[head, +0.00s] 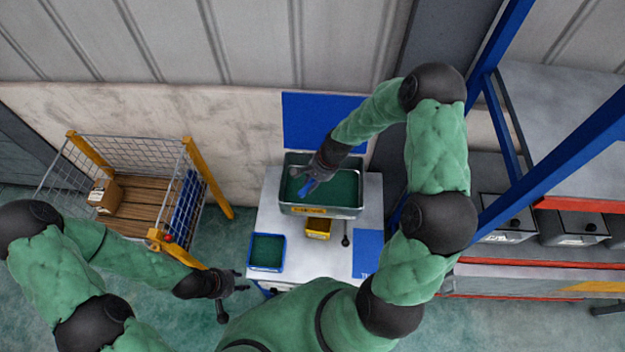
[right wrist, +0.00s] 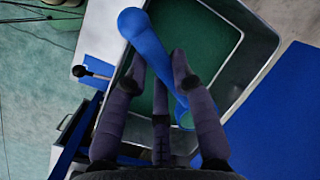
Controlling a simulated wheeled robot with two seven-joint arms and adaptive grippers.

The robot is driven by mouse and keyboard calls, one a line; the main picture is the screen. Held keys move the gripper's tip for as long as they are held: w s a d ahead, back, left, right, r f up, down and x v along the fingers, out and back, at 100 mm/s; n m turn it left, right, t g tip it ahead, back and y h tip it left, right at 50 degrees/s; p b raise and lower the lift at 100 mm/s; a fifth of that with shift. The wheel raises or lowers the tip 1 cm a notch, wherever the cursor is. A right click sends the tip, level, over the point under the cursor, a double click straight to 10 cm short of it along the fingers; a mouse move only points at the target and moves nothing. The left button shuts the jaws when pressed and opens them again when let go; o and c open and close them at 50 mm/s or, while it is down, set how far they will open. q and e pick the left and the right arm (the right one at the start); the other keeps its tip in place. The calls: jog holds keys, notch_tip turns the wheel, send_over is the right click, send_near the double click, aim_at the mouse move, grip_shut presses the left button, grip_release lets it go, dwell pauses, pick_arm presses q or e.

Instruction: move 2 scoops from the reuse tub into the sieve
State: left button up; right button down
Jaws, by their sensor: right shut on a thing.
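My right gripper (head: 303,178) is shut on a blue scoop (head: 308,187), over a large metal tub (head: 320,211) with green contents and a yellow label. In the right wrist view the scoop (right wrist: 150,48) lies slanted across the fingers (right wrist: 158,75), in front of the tub's green inside; I cannot tell if it touches the contents. A smaller blue-rimmed tray (head: 267,268), also green inside, stands at the table's front left. I cannot read which is the reuse tub and which the sieve. My left gripper (head: 238,282) is open and empty, left of the table's front edge.
A small yellow box (head: 318,230) and a dark-headed tool (head: 345,238) lie in front of the metal tub. A blue sheet (head: 367,257) is at the table's right. A wire cage cart (head: 140,215) stands left; a blue frame (head: 555,150) stands right.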

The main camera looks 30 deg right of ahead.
jog(key=shift+d+f, duration=0.1)
jog(key=shift+s+f+m+t+y+b, duration=0.25)
jog(key=shift+t+y+b, duration=1.15)
jog(key=shift+b, duration=7.6)
jog(key=shift+s+f+m+t+y+b, duration=0.3)
jog(key=shift+t+b, duration=2.35)
jog(key=shift+b, duration=6.35)
jog(key=shift+w+f+m+t+y+b, duration=0.25)
jog(key=shift+t+b, duration=1.8)
jog(key=shift+b, duration=6.95)
jog(key=shift+s+f+y, duration=0.2)
jog(key=shift+f+y, duration=0.05)
jog(key=shift+y, duration=0.1)
